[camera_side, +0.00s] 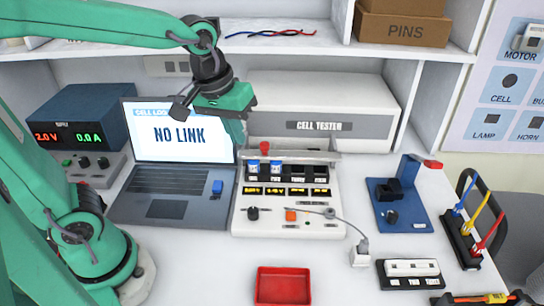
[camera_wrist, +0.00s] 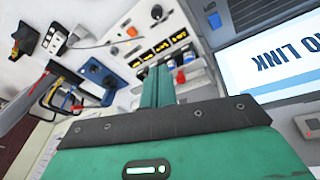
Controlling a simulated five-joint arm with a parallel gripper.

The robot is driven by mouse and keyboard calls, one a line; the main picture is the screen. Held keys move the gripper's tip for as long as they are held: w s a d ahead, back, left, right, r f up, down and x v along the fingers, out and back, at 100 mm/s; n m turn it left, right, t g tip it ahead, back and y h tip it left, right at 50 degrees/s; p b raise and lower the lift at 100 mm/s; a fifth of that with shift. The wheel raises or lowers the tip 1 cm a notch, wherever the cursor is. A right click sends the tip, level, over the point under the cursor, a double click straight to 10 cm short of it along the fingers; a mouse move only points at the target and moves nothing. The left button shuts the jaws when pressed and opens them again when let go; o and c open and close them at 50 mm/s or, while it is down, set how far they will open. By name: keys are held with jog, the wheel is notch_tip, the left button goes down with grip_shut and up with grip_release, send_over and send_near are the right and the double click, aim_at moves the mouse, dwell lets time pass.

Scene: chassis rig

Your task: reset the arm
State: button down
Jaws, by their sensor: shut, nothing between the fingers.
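My gripper (camera_side: 236,138) hangs above the back left of the white cell tester (camera_side: 290,222), near the right edge of the laptop screen (camera_side: 178,132), which reads "NO LINK". In the wrist view the two green fingers of my gripper (camera_wrist: 158,72) lie side by side, shut and empty. They cover part of the tester. Two blue-topped cells (camera_side: 253,168) stand in the tester's left slots, with a red piece (camera_side: 265,148) behind them. My gripper appears raised clear of the cells.
A power supply (camera_side: 85,118) stands at left. A red tray (camera_side: 283,286) lies at front, with a white plug (camera_side: 361,252) and cable nearby. A blue fixture (camera_side: 400,205) and a tool rack (camera_side: 470,230) stand at right. A shelf (camera_side: 270,45) runs above.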

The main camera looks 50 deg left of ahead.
jog(key=s+a+m+t, duration=0.2)
jog(key=s+a+m, duration=0.2)
jog(key=s, duration=0.5)
jog(key=shift+a+r+t+y, duration=0.25)
jog(key=shift+a+t+y, duration=0.05)
jog(key=shift+a, duration=0.35)
